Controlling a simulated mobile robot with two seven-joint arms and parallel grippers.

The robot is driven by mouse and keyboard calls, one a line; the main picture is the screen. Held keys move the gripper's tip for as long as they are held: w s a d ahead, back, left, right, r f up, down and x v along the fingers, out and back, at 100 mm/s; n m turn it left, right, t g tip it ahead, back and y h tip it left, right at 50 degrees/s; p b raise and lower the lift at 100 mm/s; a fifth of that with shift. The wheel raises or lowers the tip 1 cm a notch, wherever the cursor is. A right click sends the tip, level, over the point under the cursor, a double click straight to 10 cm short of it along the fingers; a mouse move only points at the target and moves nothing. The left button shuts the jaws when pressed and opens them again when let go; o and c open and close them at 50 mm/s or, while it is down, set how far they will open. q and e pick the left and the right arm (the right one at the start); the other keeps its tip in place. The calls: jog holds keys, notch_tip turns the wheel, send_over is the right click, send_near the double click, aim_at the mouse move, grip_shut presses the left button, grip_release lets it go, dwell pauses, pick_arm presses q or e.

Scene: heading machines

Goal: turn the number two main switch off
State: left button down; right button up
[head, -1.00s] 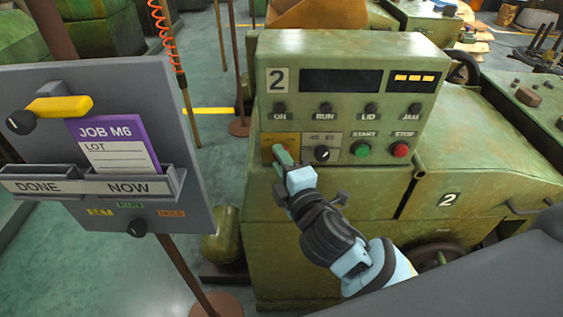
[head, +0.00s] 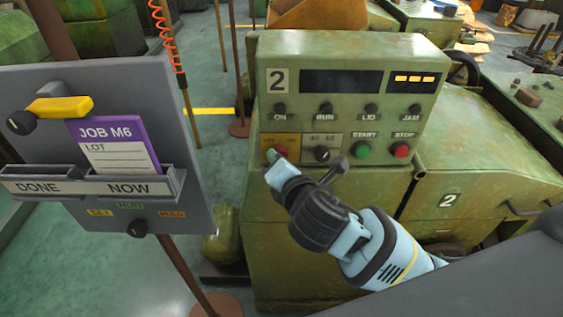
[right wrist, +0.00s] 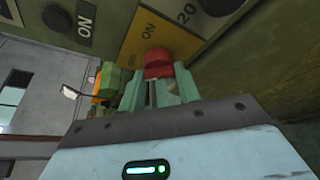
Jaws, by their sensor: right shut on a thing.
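The machine with the white number 2 plate (head: 277,81) has a green control panel (head: 340,115). At its lower left, a yellow plate marked OFF and ON carries the red main switch (head: 282,151). The red switch knob (right wrist: 158,63) also shows in the right wrist view, just below the yellow plate (right wrist: 150,38). My right gripper (head: 273,158) reaches it from below right. Its pale green fingers (right wrist: 151,91) are shut on the red knob and cover part of it. Which mark the knob points to is hard to tell. My left gripper is not in view.
Beside the switch are a black selector knob (head: 322,154), a green START button (head: 362,150) and a red STOP button (head: 401,151). A grey job board (head: 60,130) with a purple card (head: 113,145) stands close on the left.

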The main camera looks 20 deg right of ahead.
jog(key=shift+d+r, duration=0.1)
dwell(0.3)
jog(key=o, duration=1)
jog(key=shift+w, duration=0.1)
jog(key=shift+v, duration=3.95)
